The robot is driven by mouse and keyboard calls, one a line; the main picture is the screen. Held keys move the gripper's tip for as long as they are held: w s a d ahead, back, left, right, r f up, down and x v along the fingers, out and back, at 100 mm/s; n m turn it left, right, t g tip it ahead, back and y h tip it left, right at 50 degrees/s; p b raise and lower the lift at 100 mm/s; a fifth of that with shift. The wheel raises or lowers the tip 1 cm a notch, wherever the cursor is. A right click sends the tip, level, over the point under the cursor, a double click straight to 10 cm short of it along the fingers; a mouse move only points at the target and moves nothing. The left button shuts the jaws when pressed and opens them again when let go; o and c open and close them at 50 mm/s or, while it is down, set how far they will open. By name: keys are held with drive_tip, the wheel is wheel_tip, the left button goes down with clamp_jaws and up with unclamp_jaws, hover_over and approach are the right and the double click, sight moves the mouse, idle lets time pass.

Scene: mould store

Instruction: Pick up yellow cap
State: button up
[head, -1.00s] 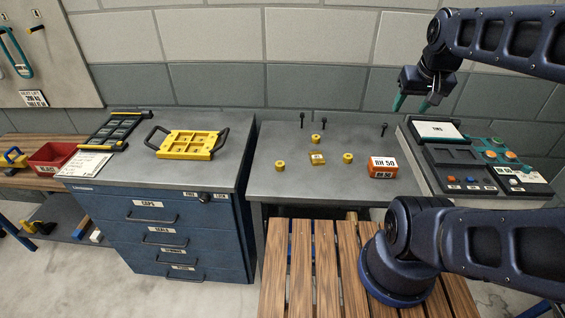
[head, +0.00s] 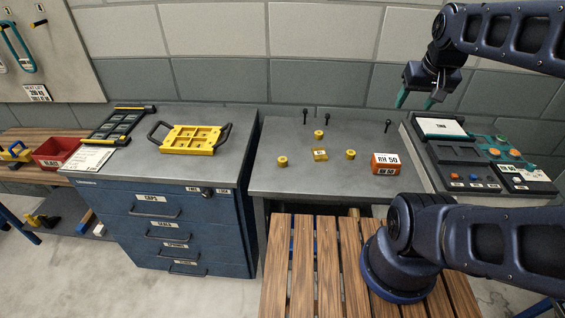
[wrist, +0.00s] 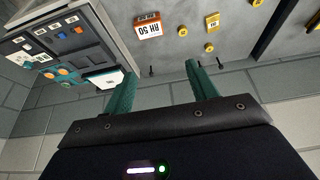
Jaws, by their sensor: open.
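Three small round yellow caps stand on the grey worktop (head: 270,183): one at the left (head: 282,161), one at the back (head: 319,134), one at the right (head: 350,154). A squarish yellow block (head: 320,155) with a pale label sits among them. In the wrist view, caps show at the top (wrist: 183,31) and beside the block (wrist: 209,47). My gripper (head: 415,102) is open and empty, high above the right-hand side near the back wall, well apart from the caps. Its green fingers (wrist: 158,72) are spread in the wrist view.
An orange box marked RH 50 (head: 386,164) stands right of the caps. Dark upright pegs (head: 327,119) stand behind them. A dark station (head: 450,165) with trays is at the right. A blue drawer cabinet (head: 170,225) carries a yellow handled frame (head: 190,139).

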drive_tip(key=shift+w, duration=0.1)
drive_tip(key=n+g, duration=0.5)
drive_tip(key=n, duration=1.4)
hover_over(283, 159)
wheel_tip(283, 159, down, 22)
drive_tip(key=shift+a+f, duration=0.1)
drive_tip(key=shift+f, duration=5.2)
drive_tip(key=c, duration=1)
